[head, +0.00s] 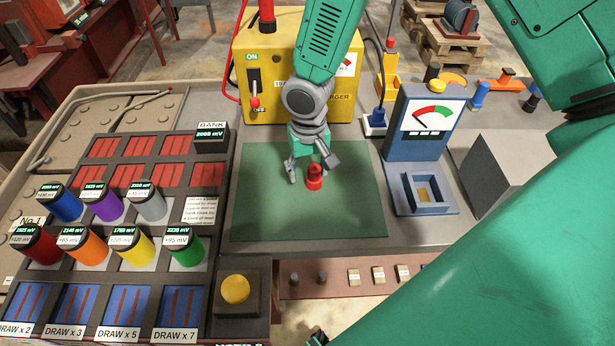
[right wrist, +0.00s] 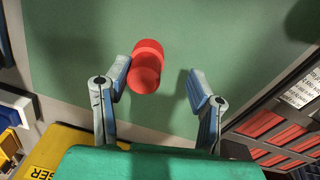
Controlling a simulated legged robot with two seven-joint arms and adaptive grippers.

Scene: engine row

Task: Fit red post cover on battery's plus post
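The red post cover (head: 314,178) is a small stepped red cylinder standing on the green mat (head: 260,215). My right gripper (head: 311,168) reaches down over the mat from the top, with its fingers spread around or just behind the cover. In the right wrist view, the cover (right wrist: 147,66) is near the fingertips, closer to the left finger, with a clear gap to the right finger. The right gripper (right wrist: 158,82) is open and holds nothing. I cannot make out the battery or its plus post with certainty. My left gripper is not seen.
A yellow charger box (head: 285,95) stands behind the mat. A blue meter stand (head: 421,125) with a blue tray (head: 425,193) is at right. The bank panel (head: 130,195) with coloured cylinders is at left. A yellow button (head: 235,290) sits in front.

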